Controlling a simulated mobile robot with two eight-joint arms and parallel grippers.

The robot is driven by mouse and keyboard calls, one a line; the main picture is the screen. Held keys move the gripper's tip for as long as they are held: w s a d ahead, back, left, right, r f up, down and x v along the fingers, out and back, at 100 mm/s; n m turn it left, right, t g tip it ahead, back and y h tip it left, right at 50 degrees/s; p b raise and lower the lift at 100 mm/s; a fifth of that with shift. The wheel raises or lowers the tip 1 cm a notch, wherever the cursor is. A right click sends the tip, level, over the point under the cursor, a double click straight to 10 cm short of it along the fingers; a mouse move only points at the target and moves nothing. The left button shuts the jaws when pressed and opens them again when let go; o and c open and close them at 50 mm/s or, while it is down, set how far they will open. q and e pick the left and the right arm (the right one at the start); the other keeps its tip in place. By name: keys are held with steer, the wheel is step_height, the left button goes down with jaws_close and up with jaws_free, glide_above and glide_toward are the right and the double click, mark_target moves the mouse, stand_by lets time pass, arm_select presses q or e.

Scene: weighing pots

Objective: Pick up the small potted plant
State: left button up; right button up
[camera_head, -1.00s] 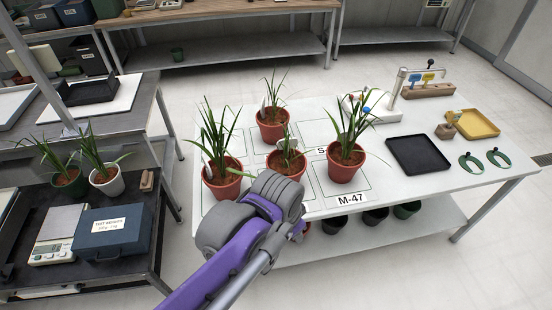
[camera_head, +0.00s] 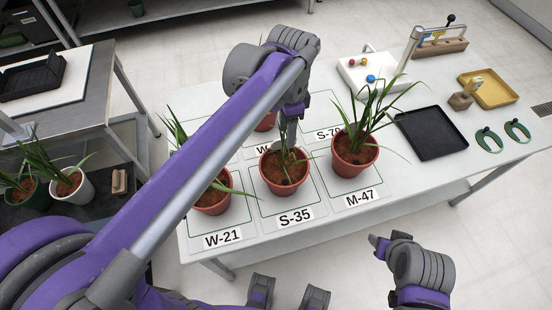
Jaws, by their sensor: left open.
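The small potted plant (camera_head: 285,182), a terracotta pot with brown soil and a few thin leaves, stands upright on the square labelled S-35 on the white table. My left arm reaches over from the left, and my left gripper (camera_head: 288,138) points down above this pot, its open fingers among the leaves near the back rim. The arm and fingers hide part of the plant, and I cannot tell whether they touch it. My right arm's end (camera_head: 388,250) shows at the lower right, clear of the table; its finger opening is unclear.
A larger plant (camera_head: 353,165) stands close on the right at M-47. Another pot (camera_head: 212,201) at W-21 is partly behind my left arm, and one (camera_head: 266,122) stands behind. A black tray (camera_head: 432,133) and yellow tray (camera_head: 488,90) lie further right.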

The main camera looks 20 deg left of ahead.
mark_target(285, 156)
arm_select(q)
steer(key=shift+w+f, duration=0.1)
steer(key=shift+f, duration=0.15)
steer(key=f, duration=0.3)
steer(key=shift+s+d+f, duration=0.1)
steer(key=shift+s+f, duration=0.2)
steer(key=shift+f, duration=0.05)
step_height(285, 156, down, 6)
steer(key=shift+s+f+b, duration=0.15)
steer(key=shift+f+b, duration=0.05)
steer(key=shift+b, duration=0.2)
jaws_close()
steer(key=shift+r, duration=0.1)
stand_by(0.7)
